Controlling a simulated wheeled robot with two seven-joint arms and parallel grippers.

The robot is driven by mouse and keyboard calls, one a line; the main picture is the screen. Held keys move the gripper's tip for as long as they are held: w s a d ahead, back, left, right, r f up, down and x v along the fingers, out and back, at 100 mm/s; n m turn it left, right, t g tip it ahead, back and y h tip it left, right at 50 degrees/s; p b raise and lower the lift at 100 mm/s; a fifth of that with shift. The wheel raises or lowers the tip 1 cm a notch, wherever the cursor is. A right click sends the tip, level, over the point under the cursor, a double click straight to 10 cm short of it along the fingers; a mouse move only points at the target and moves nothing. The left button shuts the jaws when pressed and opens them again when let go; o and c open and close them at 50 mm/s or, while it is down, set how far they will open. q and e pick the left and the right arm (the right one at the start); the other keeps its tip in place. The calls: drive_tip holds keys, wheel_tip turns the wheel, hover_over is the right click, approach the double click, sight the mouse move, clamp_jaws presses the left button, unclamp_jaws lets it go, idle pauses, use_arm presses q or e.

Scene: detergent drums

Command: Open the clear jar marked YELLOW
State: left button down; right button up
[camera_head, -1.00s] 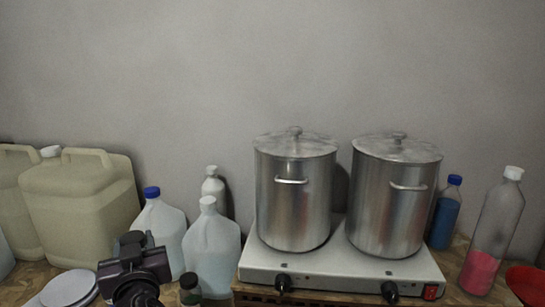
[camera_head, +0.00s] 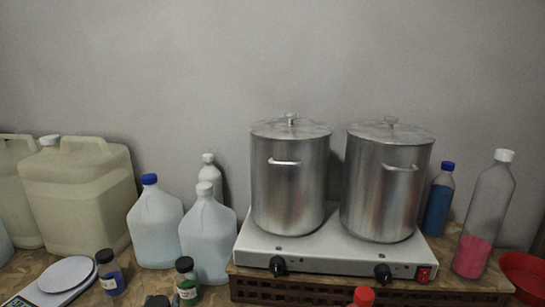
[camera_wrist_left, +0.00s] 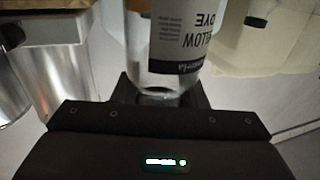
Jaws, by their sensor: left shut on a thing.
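A clear jar (camera_wrist_left: 170,45) with a white label shows upside down in the left wrist view. Its label reads YELLOW DYE and has a black band. My left gripper (camera_wrist_left: 160,95) is shut on this jar, at the end nearest the camera. The dark fingers hide that end, so I cannot tell whether they hold the lid or the body. In the head view only a dark bit of my left gripper (camera_head: 158,300) shows at the bottom edge, and the jar is not seen there. My right gripper is in neither view.
Black-lidded jars of blue (camera_head: 109,275) and green (camera_head: 187,285) stand by the scale (camera_head: 66,275). Jugs (camera_head: 208,240) and canisters (camera_head: 80,200) stand behind. Two steel pots (camera_head: 290,190) sit on a hotplate (camera_head: 330,255). A red cap (camera_head: 363,296) shows at the bottom edge.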

use_arm(q)
drive_tip(key=f, duration=0.1)
drive_tip(key=s+d+f+h, duration=0.1)
drive_tip(key=s+f+m+h, duration=0.1)
drive_tip(key=shift+d+f, duration=0.2)
drive_tip(key=shift+d, duration=0.15)
drive_tip(key=shift+s+d+f+h, duration=0.2)
drive_tip(key=shift+d+f+h, duration=0.1)
drive_tip(key=shift+d, duration=0.05)
drive_tip(key=d+r+m+g+h, duration=0.2)
drive_tip(key=d+m+g+h, duration=0.7)
drive_tip(key=d+m+h, duration=0.3)
drive_tip(key=d+h, duration=0.3)
drive_tip(key=d, duration=0.2)
drive_tip(key=shift+m+h, duration=0.3)
drive_tip(key=shift+h, duration=0.1)
